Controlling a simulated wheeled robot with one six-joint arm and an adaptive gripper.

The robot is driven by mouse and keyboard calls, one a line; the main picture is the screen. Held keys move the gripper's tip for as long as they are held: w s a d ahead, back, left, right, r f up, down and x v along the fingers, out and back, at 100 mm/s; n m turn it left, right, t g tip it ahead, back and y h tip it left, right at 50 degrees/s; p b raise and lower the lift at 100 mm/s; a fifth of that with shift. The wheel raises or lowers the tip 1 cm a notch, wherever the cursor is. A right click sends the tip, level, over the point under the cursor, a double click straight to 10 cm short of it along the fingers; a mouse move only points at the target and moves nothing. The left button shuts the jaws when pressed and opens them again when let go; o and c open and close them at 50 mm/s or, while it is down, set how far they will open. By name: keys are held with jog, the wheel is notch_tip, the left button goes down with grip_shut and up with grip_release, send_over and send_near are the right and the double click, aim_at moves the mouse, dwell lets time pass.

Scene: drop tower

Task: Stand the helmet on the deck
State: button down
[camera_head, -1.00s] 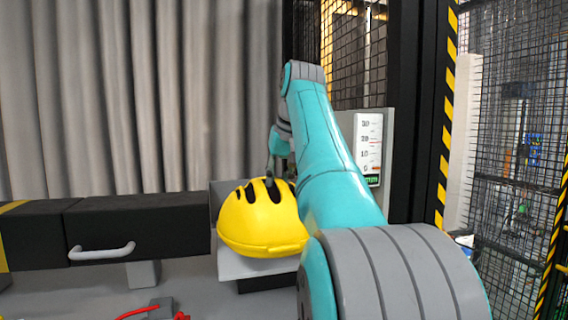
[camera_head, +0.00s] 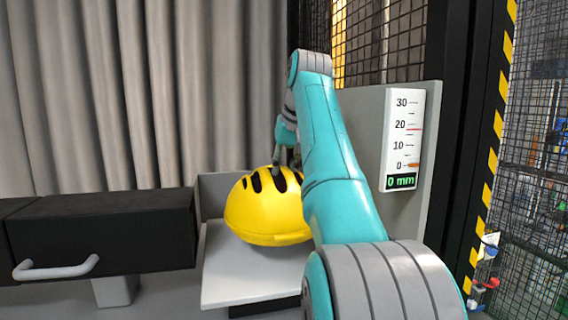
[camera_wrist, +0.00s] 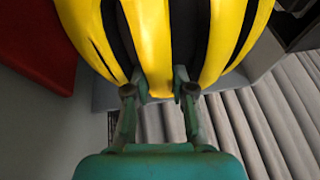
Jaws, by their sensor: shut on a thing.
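The yellow helmet (camera_head: 262,213) with black vent slots is in the middle of the head view, dome up and a little tilted. My gripper (camera_head: 284,160) is at its top, partly hidden behind my arm. In the wrist view my gripper (camera_wrist: 160,90) is shut on a yellow rib of the helmet (camera_wrist: 224,35), with a fingertip at each side of it. The light grey deck (camera_head: 225,272) lies under the helmet. I cannot tell whether the helmet's underside touches it. My arm hides the helmet's right side.
A grey panel with a scale (camera_head: 404,140) reading 0 mm stands right of the deck. A black drawer-like block with a white handle (camera_head: 56,268) is at the left. Mesh fencing (camera_head: 540,190) and a striped post (camera_head: 490,150) are at the right. A grey curtain hangs behind.

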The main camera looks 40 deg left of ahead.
aim_at(290, 170)
jog(key=shift+f, duration=2.25)
jog(key=c, duration=0.9)
grip_release()
jog(key=shift+d, duration=0.1)
jog(key=v, duration=0.7)
jog(key=shift+s+r, duration=0.1)
jog(key=shift+r, duration=0.05)
jog(key=shift+d, duration=0.1)
